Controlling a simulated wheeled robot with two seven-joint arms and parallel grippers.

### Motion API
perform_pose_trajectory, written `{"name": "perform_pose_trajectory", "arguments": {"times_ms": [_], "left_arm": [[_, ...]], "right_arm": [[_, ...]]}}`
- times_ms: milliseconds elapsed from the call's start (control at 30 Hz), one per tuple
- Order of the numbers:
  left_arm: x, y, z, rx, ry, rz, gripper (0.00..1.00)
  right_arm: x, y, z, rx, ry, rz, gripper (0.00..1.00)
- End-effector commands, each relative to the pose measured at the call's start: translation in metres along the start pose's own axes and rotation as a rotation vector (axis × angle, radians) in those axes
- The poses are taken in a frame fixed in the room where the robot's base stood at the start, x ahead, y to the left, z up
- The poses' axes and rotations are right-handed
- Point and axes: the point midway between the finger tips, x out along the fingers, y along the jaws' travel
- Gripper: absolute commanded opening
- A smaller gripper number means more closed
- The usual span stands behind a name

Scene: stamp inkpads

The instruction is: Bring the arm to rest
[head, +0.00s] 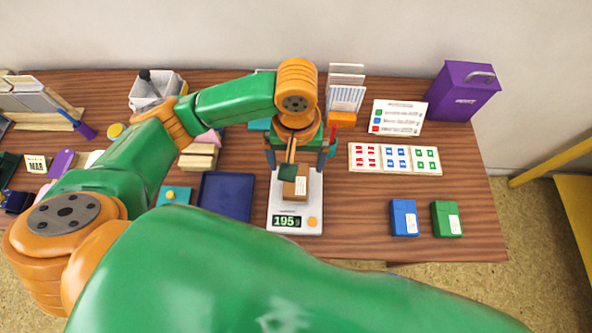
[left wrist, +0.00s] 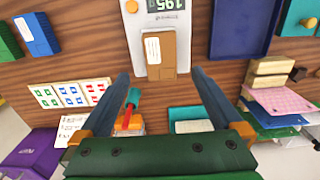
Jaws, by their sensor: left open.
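My left gripper (head: 298,160) hangs over the back part of the white scale (head: 283,223), its two dark fingers apart. In the left wrist view the gripper (left wrist: 160,75) is open, with nothing between its fingertips. A brown parcel (head: 295,188) with a white label sits on the scale, whose display reads 195. The parcel also shows in the left wrist view (left wrist: 168,52), just beyond the fingertips and apart from them. Green and orange links of my arm cross the head view. My right gripper is not in view.
Blue (head: 404,218) and green (head: 446,219) inkpads lie at the right front. A navy tray (head: 227,194) is left of the scale. A red-handled item (left wrist: 133,100) shows near one finger.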

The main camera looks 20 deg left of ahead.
Motion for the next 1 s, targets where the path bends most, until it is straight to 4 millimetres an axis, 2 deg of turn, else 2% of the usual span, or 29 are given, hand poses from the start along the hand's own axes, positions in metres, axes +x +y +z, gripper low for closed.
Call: {"name": "perform_pose_trajectory", "arguments": {"times_ms": [33, 100, 200, 667, 900, 1000], "left_arm": [[-0.012, 0.001, -0.001, 0.002, 0.004, 0.003, 1.0], [-0.024, 0.0, -0.001, 0.0, 0.002, 0.0, 1.0], [-0.032, 0.0, 0.0, 0.0, 0.001, -0.001, 1.0], [-0.035, 0.0, 0.0, -0.001, -0.001, -0.001, 1.0], [-0.09, 0.0, 0.0, -0.001, -0.001, -0.001, 1.0], [-0.104, 0.0, 0.0, -0.001, -0.001, -0.001, 1.0]], "right_arm": [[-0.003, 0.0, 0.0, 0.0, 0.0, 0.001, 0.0], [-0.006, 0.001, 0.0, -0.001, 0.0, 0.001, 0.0], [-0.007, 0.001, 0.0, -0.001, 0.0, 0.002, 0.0], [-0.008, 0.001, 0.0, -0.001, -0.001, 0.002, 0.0], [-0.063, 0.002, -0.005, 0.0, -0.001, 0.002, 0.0], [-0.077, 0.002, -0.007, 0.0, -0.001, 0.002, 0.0]]}}
